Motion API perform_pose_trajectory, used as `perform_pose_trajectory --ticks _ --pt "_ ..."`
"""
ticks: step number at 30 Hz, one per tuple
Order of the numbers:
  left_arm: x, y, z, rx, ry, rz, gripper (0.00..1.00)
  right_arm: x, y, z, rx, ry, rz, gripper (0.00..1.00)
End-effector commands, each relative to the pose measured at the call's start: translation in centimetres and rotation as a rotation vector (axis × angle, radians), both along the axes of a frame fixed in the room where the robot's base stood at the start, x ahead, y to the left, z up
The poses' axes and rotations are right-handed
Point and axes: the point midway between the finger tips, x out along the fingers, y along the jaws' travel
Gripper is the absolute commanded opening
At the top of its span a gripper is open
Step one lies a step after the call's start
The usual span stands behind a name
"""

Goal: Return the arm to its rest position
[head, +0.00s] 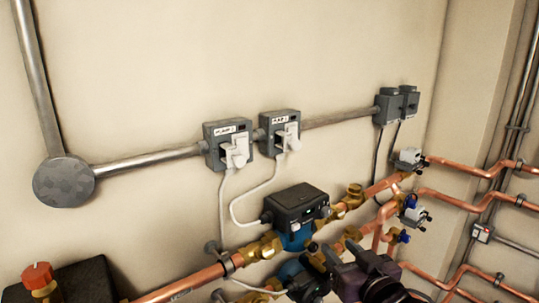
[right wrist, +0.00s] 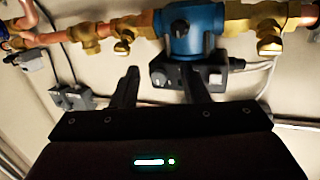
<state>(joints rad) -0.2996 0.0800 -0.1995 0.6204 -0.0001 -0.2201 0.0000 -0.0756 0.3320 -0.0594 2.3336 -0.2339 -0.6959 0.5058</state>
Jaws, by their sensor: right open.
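My right gripper (head: 322,254) is at the bottom of the head view, in front of the lower pump (head: 291,275), which it partly hides. In the right wrist view the two dark fingers of the right gripper (right wrist: 158,82) stand apart with nothing held between them. A blue pump body (right wrist: 193,32) with a dark control box (right wrist: 215,72) is beyond the fingertips there; I cannot tell the exact gap. My left gripper is in neither view.
An upper pump with a black box (head: 296,203) sits on the copper pipe (head: 182,287). Two grey switch boxes, the left one (head: 228,145) and the right one (head: 280,133), have plugs and white cables. Copper pipes (head: 480,168) crowd the right. The upper wall is clear.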

Motion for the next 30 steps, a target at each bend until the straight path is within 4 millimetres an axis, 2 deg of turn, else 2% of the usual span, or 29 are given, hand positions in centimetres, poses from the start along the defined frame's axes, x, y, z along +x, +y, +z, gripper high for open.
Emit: perform_pose_trajectory --ticks 1,3,6,9,12,19,26,30 --pt "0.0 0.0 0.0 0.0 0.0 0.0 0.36 -1.4 -0.5 -3.8 -0.032 0.127 -0.045 0.41" --pt "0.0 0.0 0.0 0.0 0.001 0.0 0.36 -3.6 -1.3 -8.4 -0.089 0.297 -0.092 0.41" --pt "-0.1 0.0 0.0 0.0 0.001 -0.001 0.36 -7.3 -2.0 -13.4 -0.156 0.511 -0.123 0.41" --pt "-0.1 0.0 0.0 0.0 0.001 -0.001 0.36 -10.8 -2.4 -16.9 -0.206 0.686 -0.127 0.41" --pt "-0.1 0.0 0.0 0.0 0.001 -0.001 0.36 -14.2 -2.6 -19.5 -0.241 0.833 -0.117 0.41" --pt "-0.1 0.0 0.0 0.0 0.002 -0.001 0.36 -21.7 -2.5 -23.2 -0.295 1.133 -0.058 0.41" --pt "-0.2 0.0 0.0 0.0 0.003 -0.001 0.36 -20.0 -2.3 -30.7 -0.305 1.158 -0.053 0.41" --pt "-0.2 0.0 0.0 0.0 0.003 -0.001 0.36 -19.7 -2.2 -36.3 -0.308 1.177 -0.048 0.41"
